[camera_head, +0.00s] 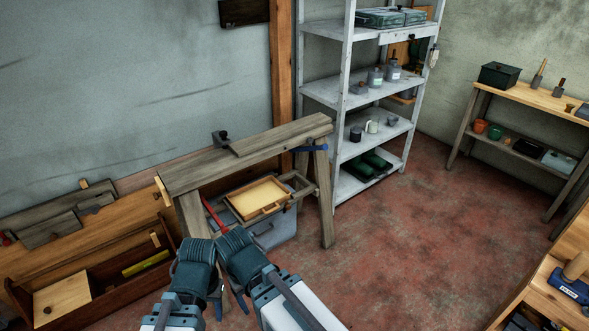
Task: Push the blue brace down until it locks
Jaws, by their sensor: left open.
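The blue brace (312,148) is a short bar high on the right-hand legs of a wooden sawhorse (200,177), just under its top beam. It looks close to level; its far end and any catch are too small to make out. A red brace (214,215) slants down by the left-hand legs. My left gripper (216,299) is at the bottom of the view, low in front of the sawhorse, open and well apart from the blue brace. My right arm is beside it; its fingers are mostly hidden, and I cannot tell their state.
A wooden tray (257,199) rests within the sawhorse frame above a grey bin (272,231). Grey shelving (347,70) stands behind. A long wooden toolbox (100,302) lies at left. A workbench (530,98) stands at right. The red floor (400,230) between is clear.

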